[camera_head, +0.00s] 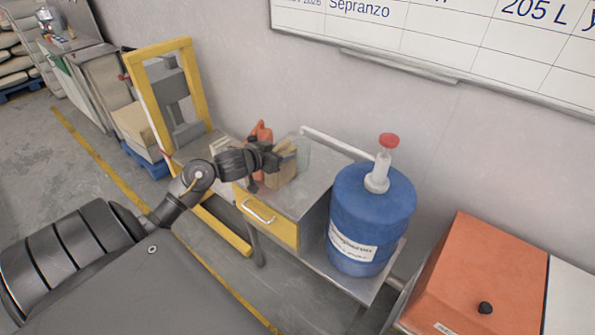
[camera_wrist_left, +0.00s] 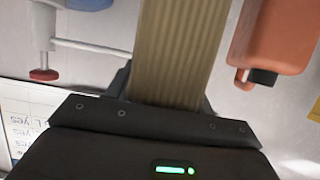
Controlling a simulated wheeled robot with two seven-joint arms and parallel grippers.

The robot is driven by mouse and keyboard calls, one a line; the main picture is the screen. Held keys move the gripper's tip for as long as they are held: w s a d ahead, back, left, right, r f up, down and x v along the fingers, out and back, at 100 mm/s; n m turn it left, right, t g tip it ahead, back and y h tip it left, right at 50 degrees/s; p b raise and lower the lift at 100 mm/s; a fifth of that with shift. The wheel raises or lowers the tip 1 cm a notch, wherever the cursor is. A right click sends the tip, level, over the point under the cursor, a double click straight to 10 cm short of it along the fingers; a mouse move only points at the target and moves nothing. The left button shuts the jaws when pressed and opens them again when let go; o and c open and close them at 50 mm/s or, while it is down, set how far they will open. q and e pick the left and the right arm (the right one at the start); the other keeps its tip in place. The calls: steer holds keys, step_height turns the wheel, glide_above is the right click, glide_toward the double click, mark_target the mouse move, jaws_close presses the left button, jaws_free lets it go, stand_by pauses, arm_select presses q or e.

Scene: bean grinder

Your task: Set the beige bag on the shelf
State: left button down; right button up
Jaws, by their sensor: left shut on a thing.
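The beige bag (camera_head: 283,173) is at my left gripper (camera_head: 277,157), over the top of a grey metal stand (camera_head: 310,196) with a yellow drawer front. In the left wrist view the bag (camera_wrist_left: 182,50) is a ribbed tan block between the dark jaws (camera_wrist_left: 160,105), which are shut on it. I cannot tell whether the bag's base touches the metal top. The gripper hides part of the bag in the head view. My right gripper is not in view.
A red-orange bottle (camera_head: 262,134) stands just behind the gripper, and shows in the wrist view (camera_wrist_left: 275,40). A clear container (camera_head: 302,152) is beside the bag. A blue drum (camera_head: 371,215) with a red-topped pump stands to the right. The metal top's front is bare.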

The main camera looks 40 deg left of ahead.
mark_target(274, 180)
arm_select(q)
steer(key=w+d+f, duration=0.3)
steer(key=w+f, duration=0.2)
steer(key=f, duration=0.4)
steer(key=shift+p, duration=0.45)
steer(key=shift+f, duration=0.15)
steer(key=c, duration=0.6)
jaws_free()
steer(key=shift+s+f, duration=0.1)
steer(key=b+v, duration=0.1)
steer(key=v, duration=1.1)
steer(key=shift+r, duration=0.2)
